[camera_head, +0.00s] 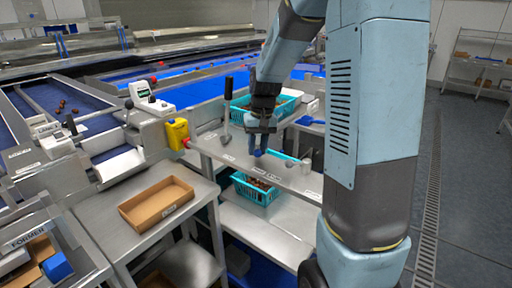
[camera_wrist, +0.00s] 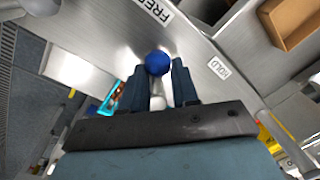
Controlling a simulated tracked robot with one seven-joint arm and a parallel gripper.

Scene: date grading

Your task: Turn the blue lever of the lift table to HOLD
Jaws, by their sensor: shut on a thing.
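The blue lever shows as a round blue knob (camera_wrist: 157,63) between my fingertips in the wrist view. My gripper (camera_wrist: 158,78) is shut on it, one dark finger on each side. In the wrist view a FREE label (camera_wrist: 153,10) lies above the knob and a HOLD label (camera_wrist: 219,67) to its right; the knob sits between them. In the head view my gripper (camera_head: 260,138) points down over the steel lift table panel (camera_head: 215,150), with the blue knob (camera_head: 258,153) at its tips. The lever's shaft is mostly hidden.
A dark upright handle (camera_head: 227,105) stands left of my gripper on the panel. Teal crates sit behind (camera_head: 285,102) and below (camera_head: 252,190) the panel. A yellow box with a red button (camera_head: 178,133) and a cardboard tray (camera_head: 157,203) are to the left.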

